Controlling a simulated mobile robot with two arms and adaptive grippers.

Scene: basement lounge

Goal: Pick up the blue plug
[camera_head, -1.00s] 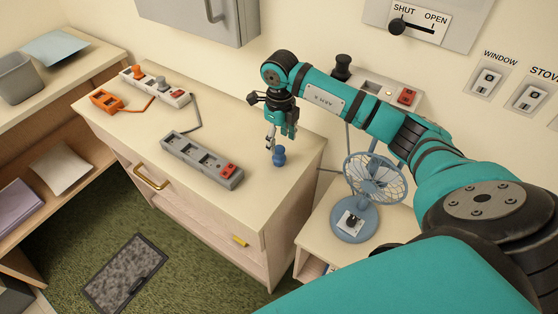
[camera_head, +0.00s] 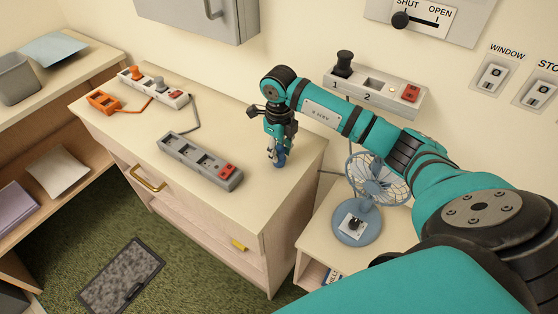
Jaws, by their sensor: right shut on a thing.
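The blue plug (camera_head: 281,160) stands on the cabinet top (camera_head: 230,210), near its right end. My right gripper (camera_head: 276,154) points down over it and is shut on it. The fingers cover part of the plug, and I cannot tell whether it is clear of the surface. My left gripper is not in view.
A grey power strip (camera_head: 200,160) with a red switch lies left of the plug. Behind it is a white strip (camera_head: 155,87) with an orange plug (camera_head: 138,73). A blue fan (camera_head: 376,184) stands on a lower side table. The cabinet's front top is clear.

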